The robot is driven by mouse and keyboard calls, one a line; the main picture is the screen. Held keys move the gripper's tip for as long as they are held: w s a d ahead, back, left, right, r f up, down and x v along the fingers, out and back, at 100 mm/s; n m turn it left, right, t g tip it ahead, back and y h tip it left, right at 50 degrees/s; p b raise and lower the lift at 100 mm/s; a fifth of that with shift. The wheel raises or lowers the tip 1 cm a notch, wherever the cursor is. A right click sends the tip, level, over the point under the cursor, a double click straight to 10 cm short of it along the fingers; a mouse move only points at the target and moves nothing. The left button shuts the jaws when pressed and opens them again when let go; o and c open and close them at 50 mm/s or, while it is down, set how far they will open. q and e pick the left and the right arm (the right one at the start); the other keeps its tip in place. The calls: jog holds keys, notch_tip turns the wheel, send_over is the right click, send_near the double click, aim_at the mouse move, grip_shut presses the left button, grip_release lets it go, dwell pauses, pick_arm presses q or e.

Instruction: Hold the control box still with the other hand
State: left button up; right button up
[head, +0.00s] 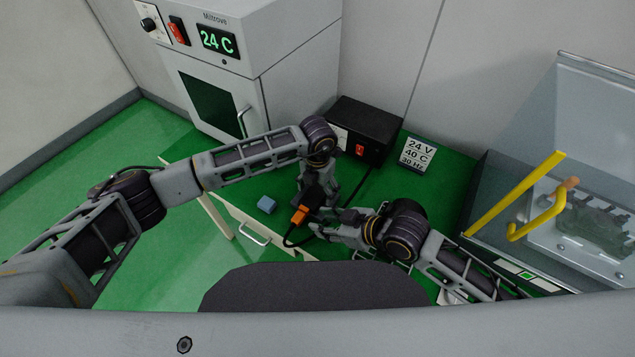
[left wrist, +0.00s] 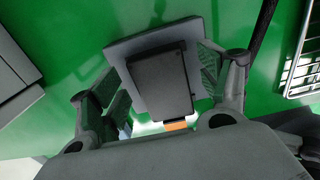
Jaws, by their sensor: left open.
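A small dark box, which I take to be the control box (head: 313,194), is between my two grippers in the head view, partly hidden by them. In the left wrist view the dark box (left wrist: 160,82) has a grey plate behind it and an orange piece (left wrist: 177,126) at its lower edge. The orange piece (head: 300,214) also shows in the head view, with a black cable near it. My left gripper (head: 311,186) is open, its fingers on either side of the box. My right gripper (head: 335,221) is close beside the box; its fingertips are unclear.
A black unit (head: 368,128) with a red switch stands behind, beside a sign (head: 416,154). A grey oven (head: 230,70) reads 24 C. A blue block (head: 266,204) lies near a white front with a handle (head: 257,238). A bin with a yellow handle (head: 515,195) stands at right.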

pick_arm(q)
jog(key=shift+f, duration=0.4)
jog(key=shift+c, duration=0.4)
jog(key=c, duration=1.1)
